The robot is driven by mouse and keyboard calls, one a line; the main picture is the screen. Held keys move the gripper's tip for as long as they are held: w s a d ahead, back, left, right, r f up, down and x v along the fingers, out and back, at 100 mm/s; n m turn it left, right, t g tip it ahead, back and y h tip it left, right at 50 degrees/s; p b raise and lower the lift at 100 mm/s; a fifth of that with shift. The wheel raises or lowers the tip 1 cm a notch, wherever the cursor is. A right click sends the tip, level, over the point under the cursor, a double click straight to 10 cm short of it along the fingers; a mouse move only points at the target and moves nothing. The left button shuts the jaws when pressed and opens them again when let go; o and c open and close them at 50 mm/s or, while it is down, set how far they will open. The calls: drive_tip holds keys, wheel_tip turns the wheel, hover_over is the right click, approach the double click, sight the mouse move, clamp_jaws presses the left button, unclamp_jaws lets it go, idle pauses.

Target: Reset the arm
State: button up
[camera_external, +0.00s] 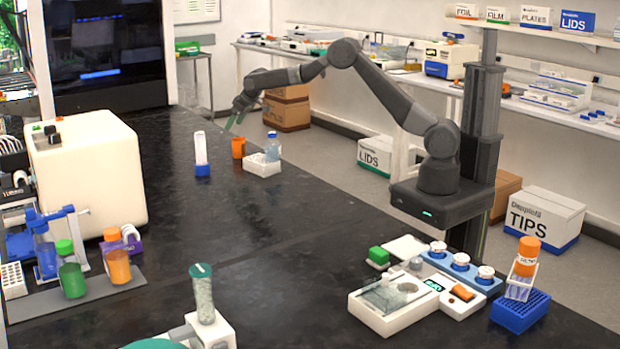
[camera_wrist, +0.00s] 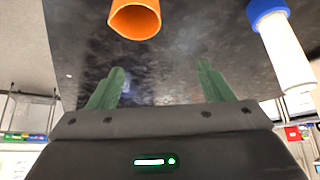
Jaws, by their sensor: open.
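My gripper (camera_external: 236,122) is at the end of my outstretched arm, low over the far part of the black bench (camera_external: 240,230). In the wrist view my gripper (camera_wrist: 160,88) shows two green fingers spread apart with nothing between them. An orange container (camera_external: 238,147) stands close to the fingers, apart from them; it shows at the top of the wrist view (camera_wrist: 135,20). A white tube with a blue base (camera_external: 201,160) stands to its left; it shows at the right of the wrist view (camera_wrist: 285,50).
A clear bottle with a blue cap (camera_external: 272,148) stands at a white block (camera_external: 262,166) right of the orange container. A large cream machine (camera_external: 88,170) is at the left. A white balance (camera_external: 392,302) and blue rack (camera_external: 520,312) are near the front. The bench middle is clear.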

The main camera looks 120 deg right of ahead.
drive_tip(key=w+a+n+t+y, duration=0.1)
drive_tip(key=w+a+n, duration=0.2)
drive_tip(key=w+a, duration=0.65)
drive_tip(key=w+a+n+t+y, duration=0.1)
drive_tip(key=w+a+n+y, duration=0.15)
drive_tip(key=w+a, duration=0.75)
drive_tip(key=w+a+n+t+y, duration=0.1)
drive_tip(key=w+a+n, duration=0.3)
drive_tip(key=a, duration=1.1)
drive_tip(key=shift+m, duration=0.35)
drive_tip(key=shift+w+f, duration=0.2)
drive_tip(key=shift+f, duration=1)
drive_tip(key=shift+w+f, duration=0.15)
drive_tip(key=shift+f, duration=1)
